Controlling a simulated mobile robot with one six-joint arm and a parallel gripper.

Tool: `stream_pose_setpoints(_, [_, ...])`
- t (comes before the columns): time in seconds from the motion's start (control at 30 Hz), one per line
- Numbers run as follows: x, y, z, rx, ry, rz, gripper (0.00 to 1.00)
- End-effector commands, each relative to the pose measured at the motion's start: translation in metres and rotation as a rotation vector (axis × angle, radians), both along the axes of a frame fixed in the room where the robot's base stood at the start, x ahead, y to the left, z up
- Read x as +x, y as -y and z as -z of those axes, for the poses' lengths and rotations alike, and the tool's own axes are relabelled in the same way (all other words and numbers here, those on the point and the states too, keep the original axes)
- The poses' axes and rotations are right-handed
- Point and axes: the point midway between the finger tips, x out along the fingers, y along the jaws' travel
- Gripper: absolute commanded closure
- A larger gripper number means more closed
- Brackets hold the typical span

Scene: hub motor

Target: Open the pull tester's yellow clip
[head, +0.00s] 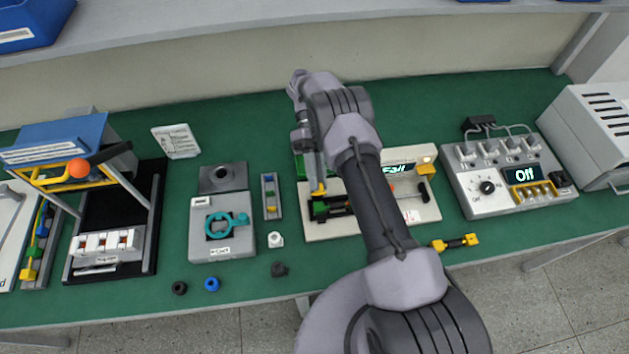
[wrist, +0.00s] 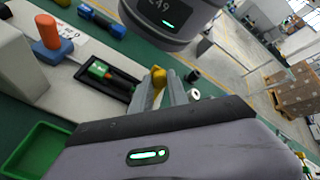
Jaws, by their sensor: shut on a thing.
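The pull tester (head: 333,229) is a pale bench unit at the middle of the green table, with a display (head: 394,168) that reads "Fail". Its yellow clip (head: 319,190) stands at the left end of its dark channel. In the wrist view the yellow clip (wrist: 158,78) is upright between the grey fingers of my gripper (wrist: 168,92). My gripper (head: 317,180) is shut on the clip. A green part lies in the channel (wrist: 122,81) beside it. My arm hides the middle of the tester in the head view.
An orange handle (wrist: 46,29) rises from the tester. A green bin (wrist: 30,150) is close by. A yellow-ended connector (head: 455,243) lies at the table's front edge. A grey box with an "Off" display (head: 524,175) stands right; a teal-ring fixture (head: 222,240) stands left.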

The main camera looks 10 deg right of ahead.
Motion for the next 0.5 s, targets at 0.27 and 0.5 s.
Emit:
stream_pose_setpoints(0.27, [0.0002, 0.0006, -0.0004, -0.001, -0.001, -0.001, 1.00])
stream_pose_setpoints(0.5, [0.0002, 0.0005, -0.0005, 0.000, -0.001, -0.001, 0.58])
